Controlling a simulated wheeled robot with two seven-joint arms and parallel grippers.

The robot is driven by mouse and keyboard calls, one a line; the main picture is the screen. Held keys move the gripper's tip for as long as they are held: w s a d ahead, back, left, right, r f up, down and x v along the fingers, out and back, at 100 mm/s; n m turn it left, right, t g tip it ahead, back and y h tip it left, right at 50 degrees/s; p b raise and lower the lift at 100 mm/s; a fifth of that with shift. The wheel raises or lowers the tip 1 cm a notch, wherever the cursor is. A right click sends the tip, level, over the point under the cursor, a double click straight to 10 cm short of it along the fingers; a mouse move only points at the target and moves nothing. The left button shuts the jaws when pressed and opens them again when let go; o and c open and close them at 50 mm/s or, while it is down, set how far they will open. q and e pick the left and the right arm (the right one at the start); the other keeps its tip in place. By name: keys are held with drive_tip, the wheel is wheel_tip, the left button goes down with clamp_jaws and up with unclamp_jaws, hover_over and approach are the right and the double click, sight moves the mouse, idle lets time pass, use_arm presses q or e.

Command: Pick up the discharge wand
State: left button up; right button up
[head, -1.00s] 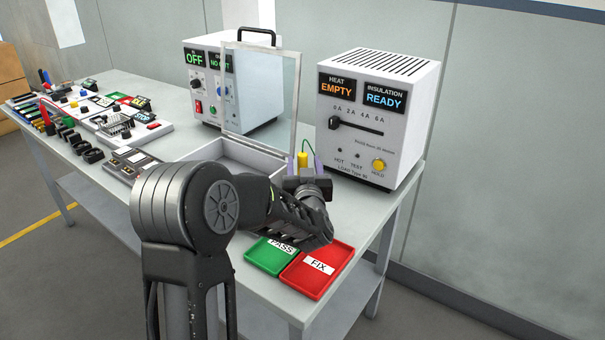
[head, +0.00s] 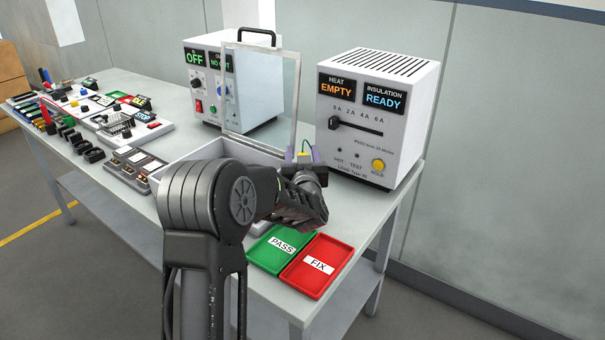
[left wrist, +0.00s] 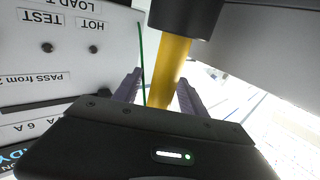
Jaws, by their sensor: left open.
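The discharge wand (left wrist: 172,62) shows in the left wrist view as a yellow shaft with a wide black end and a thin green wire beside it. In the head view only a small yellow bit shows among the fingers, and the rest is hidden. My left gripper (head: 303,156) is open, with its purple fingers on either side of the yellow shaft. In the left wrist view the shaft runs between the fingers (left wrist: 160,90); I cannot tell whether they touch it. My right gripper is not in view.
The white tester (head: 372,120) reading EMPTY and READY stands just right of the gripper. A clear lid (head: 262,90) stands up behind the open box. Green PASS (head: 282,248) and red FIX (head: 317,265) trays lie in front. Small parts crowd the table's far left.

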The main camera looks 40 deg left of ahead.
use_arm(q)
clamp_jaws()
idle(0.6)
